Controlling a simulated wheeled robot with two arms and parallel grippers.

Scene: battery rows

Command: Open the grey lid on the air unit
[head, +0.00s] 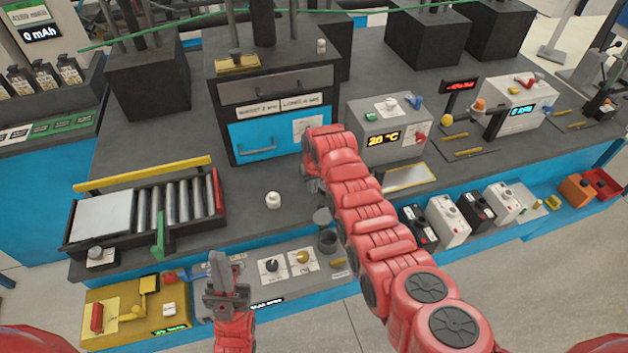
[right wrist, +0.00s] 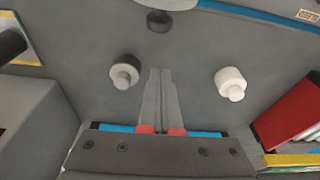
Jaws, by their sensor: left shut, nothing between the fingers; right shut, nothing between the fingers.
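A grey round disc (head: 322,215), which looks like the lid, stands just behind a dark round cup (head: 328,240) at the table's front edge. Whether it is hinged to the cup I cannot tell. Next to the cup is a low grey panel (head: 335,264) with dials, possibly the air unit. My right gripper (head: 313,185) is mostly hidden behind its own arm in the head view, behind the disc. In the right wrist view its fingers (right wrist: 158,100) are shut and empty, between a grey knob (right wrist: 124,72) and a white knob (right wrist: 230,82). My left gripper (head: 221,268) is shut and empty in front of the table.
A white knob (head: 273,200) stands on open tabletop. A roller tray (head: 170,205) is at left, a blue drawer cabinet (head: 265,143) behind, and a grey box (head: 385,125) reading 20 °C at right. Several black and white units line the front edge at right.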

